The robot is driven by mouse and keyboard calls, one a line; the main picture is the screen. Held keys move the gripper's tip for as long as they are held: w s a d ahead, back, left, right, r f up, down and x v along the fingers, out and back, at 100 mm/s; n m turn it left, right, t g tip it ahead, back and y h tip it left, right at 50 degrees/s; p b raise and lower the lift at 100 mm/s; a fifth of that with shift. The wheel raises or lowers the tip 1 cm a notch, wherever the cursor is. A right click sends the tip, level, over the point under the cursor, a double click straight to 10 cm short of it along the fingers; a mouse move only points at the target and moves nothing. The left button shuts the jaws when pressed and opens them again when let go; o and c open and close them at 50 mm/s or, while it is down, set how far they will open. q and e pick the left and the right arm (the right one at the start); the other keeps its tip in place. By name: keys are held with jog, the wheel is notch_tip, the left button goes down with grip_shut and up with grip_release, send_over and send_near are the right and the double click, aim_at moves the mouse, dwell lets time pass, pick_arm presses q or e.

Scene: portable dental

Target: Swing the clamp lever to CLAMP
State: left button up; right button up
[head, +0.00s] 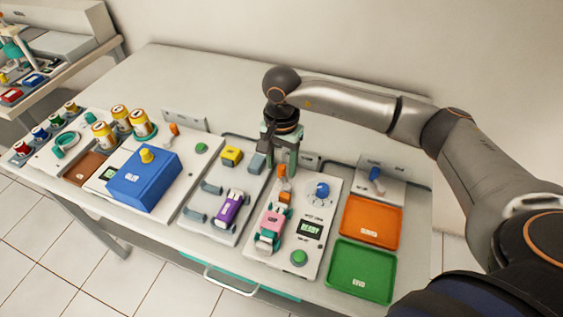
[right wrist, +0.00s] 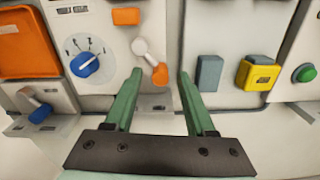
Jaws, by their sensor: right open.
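The lever with an orange grip (head: 282,171) stands on the white tester panel (head: 313,262) behind the pink toy car (head: 270,227). In the right wrist view its orange grip (right wrist: 160,75) tilts from a pale pivot toward the gripper side. My right gripper (head: 281,165) points down over the lever's end, at the back of the panel. In the right wrist view its open green fingers (right wrist: 160,74) stand on either side of the orange grip, with a gap each side. Lettering by the lever is unreadable. My left gripper is out of view.
A blue dial (head: 321,190) is right of the lever, with an orange block (head: 285,198) in front of it. Left is a tray holding a purple car (head: 230,209) and yellow block (head: 232,156). Orange (head: 371,222) and green (head: 362,270) trays lie right. The table behind is clear.

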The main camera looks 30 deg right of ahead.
jog(key=shift+f, duration=0.1)
jog(key=shift+c, duration=0.3)
grip_shut()
